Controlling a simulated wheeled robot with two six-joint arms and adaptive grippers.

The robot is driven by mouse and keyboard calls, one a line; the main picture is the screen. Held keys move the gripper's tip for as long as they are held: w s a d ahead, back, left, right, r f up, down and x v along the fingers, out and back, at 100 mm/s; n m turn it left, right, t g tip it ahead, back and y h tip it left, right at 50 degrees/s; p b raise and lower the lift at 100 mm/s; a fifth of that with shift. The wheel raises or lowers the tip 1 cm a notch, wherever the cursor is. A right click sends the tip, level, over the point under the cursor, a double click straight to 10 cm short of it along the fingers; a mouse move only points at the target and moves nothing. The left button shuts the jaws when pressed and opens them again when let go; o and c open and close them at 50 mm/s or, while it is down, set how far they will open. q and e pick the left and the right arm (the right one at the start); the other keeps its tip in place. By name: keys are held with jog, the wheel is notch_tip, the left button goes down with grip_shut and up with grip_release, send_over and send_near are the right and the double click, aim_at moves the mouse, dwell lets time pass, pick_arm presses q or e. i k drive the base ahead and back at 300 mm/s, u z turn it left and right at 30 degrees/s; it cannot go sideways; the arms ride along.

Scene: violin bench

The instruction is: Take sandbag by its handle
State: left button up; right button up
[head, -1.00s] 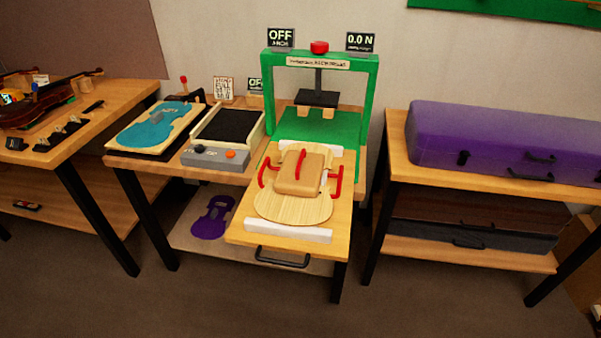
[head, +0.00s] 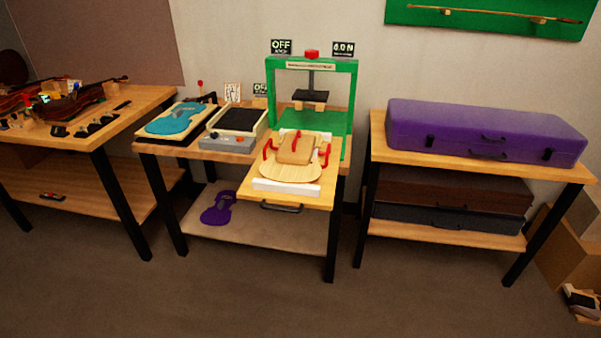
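A tan, rounded block that looks like the sandbag (head: 296,149) lies on a pale wooden violin plate (head: 290,173). The plate rests on the pull-out board (head: 313,195) in front of the green press (head: 354,100). Thin red bars (head: 268,149) stand around the tan block, with another at its right (head: 325,156). I cannot tell which red bar, if any, is the bag's handle. Neither of my grippers shows in the head view.
A black pull handle (head: 281,208) sits on the board's front edge. A grey control box (head: 228,143) and a blue violin-shaped piece (head: 175,118) are to the left. A purple case (head: 485,130) lies on the right table. The floor in front is clear.

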aim_at(298, 148)
jog(key=z, duration=0.85)
jog(key=k, duration=0.15)
jog(key=u, duration=2.2)
jog(key=i, duration=2.05)
jog(key=z, duration=1.25)
jog(key=i, duration=0.6)
jog(key=z, duration=0.55)
